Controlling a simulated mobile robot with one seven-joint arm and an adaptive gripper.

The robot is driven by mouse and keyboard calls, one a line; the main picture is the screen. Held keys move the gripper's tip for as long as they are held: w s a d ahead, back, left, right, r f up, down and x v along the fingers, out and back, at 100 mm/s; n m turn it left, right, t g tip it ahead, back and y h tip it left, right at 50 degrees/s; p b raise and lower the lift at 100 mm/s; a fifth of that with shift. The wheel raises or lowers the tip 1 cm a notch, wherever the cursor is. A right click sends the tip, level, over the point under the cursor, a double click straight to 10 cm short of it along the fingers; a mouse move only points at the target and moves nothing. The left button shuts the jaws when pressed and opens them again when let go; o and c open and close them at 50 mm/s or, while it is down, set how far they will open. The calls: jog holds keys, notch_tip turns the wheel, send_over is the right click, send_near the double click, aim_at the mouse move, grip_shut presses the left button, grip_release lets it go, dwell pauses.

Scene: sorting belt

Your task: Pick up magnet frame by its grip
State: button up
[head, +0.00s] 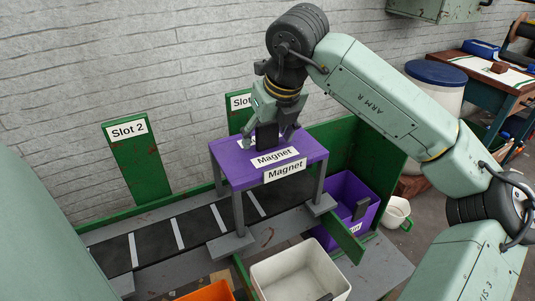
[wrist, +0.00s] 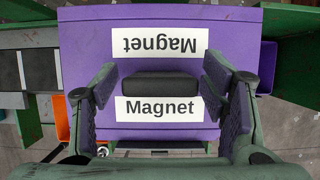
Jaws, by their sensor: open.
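The magnet frame (head: 235,171) is a purple-topped stand on grey legs, labelled "Magnet", standing astride the belt in the head view. Its purple top (wrist: 85,45) fills the middle of the wrist view. Its grip (wrist: 160,85) is a dark bar on top, between two labels; in the head view the grip (head: 266,136) shows as a dark upright block. My gripper (head: 270,140) is over the top with its fingers on either side of the grip. In the wrist view my gripper (wrist: 164,85) is open, with a gap between each finger and the grip.
The dark belt (head: 155,244) with white stripes runs under the frame. Green Slot 2 (head: 138,165) and another slot panel (head: 240,104) stand behind. A purple bin (head: 347,190), a white bin (head: 300,270) and an orange bin (head: 208,292) are in front and right.

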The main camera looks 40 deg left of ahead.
jog(key=shift+c, duration=0.3)
grip_shut()
dwell(0.5)
jog(key=shift+r, duration=0.1)
